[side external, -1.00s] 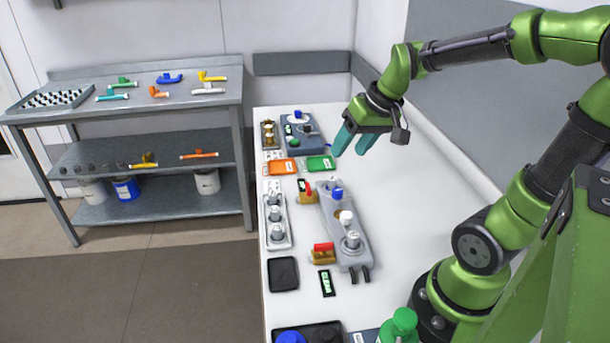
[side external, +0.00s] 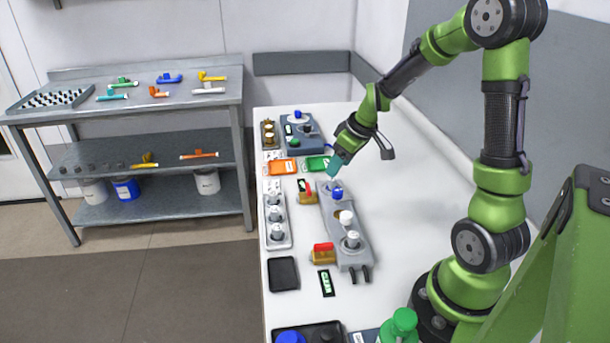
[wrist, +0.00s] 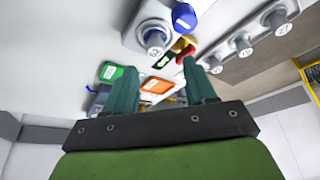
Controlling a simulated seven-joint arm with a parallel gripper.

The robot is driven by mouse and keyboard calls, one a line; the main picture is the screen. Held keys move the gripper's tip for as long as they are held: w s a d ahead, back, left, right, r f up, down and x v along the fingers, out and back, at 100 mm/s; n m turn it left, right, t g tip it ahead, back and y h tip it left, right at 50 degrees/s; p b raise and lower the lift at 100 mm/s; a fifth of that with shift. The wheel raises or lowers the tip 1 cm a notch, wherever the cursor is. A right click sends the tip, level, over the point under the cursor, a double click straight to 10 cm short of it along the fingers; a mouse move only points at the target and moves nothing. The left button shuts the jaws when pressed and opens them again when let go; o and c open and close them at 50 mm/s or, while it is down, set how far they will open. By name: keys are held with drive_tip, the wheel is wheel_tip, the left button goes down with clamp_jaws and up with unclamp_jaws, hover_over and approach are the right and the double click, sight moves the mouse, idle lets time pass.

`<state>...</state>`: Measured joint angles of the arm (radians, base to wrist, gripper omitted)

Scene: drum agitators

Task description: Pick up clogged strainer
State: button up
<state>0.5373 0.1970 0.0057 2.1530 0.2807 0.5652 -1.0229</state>
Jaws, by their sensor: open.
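No part is clearly marked as the clogged strainer, so I cannot tell which one it is. A long grey fixture (side external: 353,260) on the white bench carries a blue-capped part (side external: 337,193), a white-topped part (side external: 346,217) and a grey-white cylinder (side external: 352,239). In the wrist view, a labelled cylinder (wrist: 155,40) sits in the fixture, with a blue cap (wrist: 183,17) beside it. My gripper (side external: 333,169) is above the fixture's far end, tilted downward, apart from the parts. Its teal fingers are spread and empty in the wrist view (wrist: 158,70).
A light tray (side external: 287,240) with several cylinders lies left of the fixture. Brass valves with red handles (side external: 323,247) flank it. Orange (side external: 282,167) and green (side external: 318,163) trays lie beyond. A black tray (side external: 283,274) is nearer. The bench's right side is clear.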

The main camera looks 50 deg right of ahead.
sight(332, 184)
drive_tip(key=x, duration=0.6)
drive_tip(key=shift+s+d+f, duration=0.15)
drive_tip(key=shift+d+f, duration=0.1)
drive_tip(key=shift+d, duration=0.05)
drive_tip(key=shift+c, duration=0.2)
clamp_jaws()
